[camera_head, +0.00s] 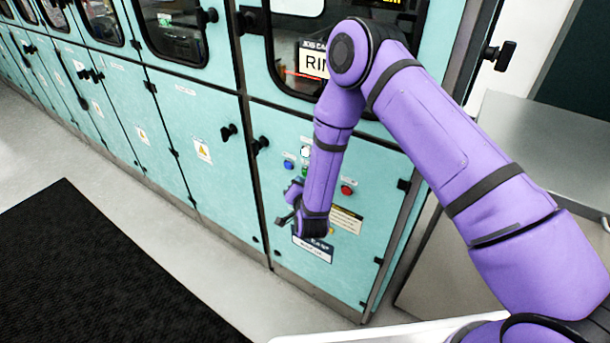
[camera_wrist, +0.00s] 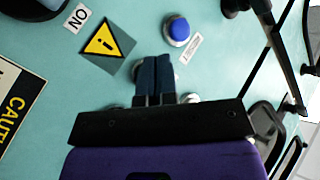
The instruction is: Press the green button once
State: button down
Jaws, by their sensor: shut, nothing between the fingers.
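The green button (camera_head: 305,172) shows as a small patch on the teal cabinet door in the head view, partly covered by my arm, below a white button and right of a blue button (camera_head: 288,164). In the wrist view the blue button (camera_wrist: 177,30) is just beyond and right of my fingertips. My gripper (camera_wrist: 156,60) is shut and empty, its dark fingers over the panel. A pale ring shows beside the fingers, mostly hidden, and I cannot make out green there. Whether the fingers touch the panel cannot be told.
A red button (camera_head: 347,190) sits on the same door, right of my forearm. A yellow warning sign (camera_wrist: 104,40) is left of my fingers in the wrist view. Black door handles (camera_head: 228,132) stick out nearby. A black mat (camera_head: 90,275) lies on the floor.

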jog(key=shift+w+d, duration=0.2)
